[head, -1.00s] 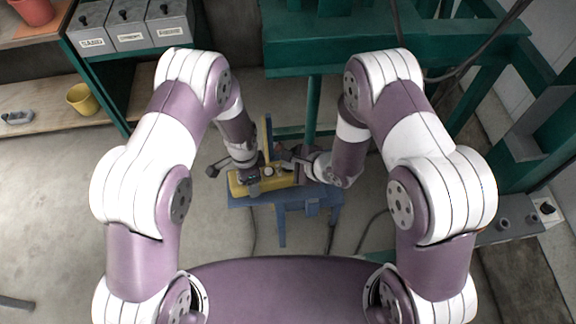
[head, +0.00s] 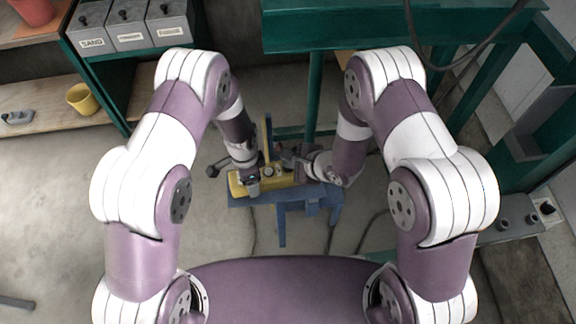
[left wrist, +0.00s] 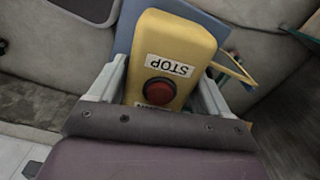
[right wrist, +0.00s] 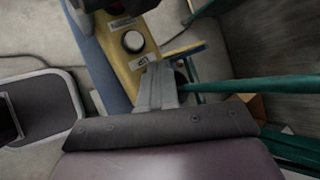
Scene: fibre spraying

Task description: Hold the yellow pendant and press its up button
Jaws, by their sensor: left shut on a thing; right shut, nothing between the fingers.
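The yellow pendant (head: 238,188) lies on a blue stand (head: 290,196). My left gripper (left wrist: 160,72) is shut on the pendant, with a finger on each side of its end by the STOP label (left wrist: 170,66) and red button (left wrist: 159,91). In the head view the left gripper (head: 250,174) is over the pendant's left part. My right gripper (right wrist: 155,68) is shut and empty, its fingertips at the pendant's face beside a small label (right wrist: 139,62). A white round button (right wrist: 132,41) shows just beyond them. The fingers hide the face behind them; I cannot tell whether they touch a button.
A large green frame (head: 350,34) stands behind the stand, with a green post (head: 314,95). Cables hang at the right. Shelves at the left hold grey bins (head: 130,25) and a yellow pot (head: 83,98). The floor at the left is mostly clear.

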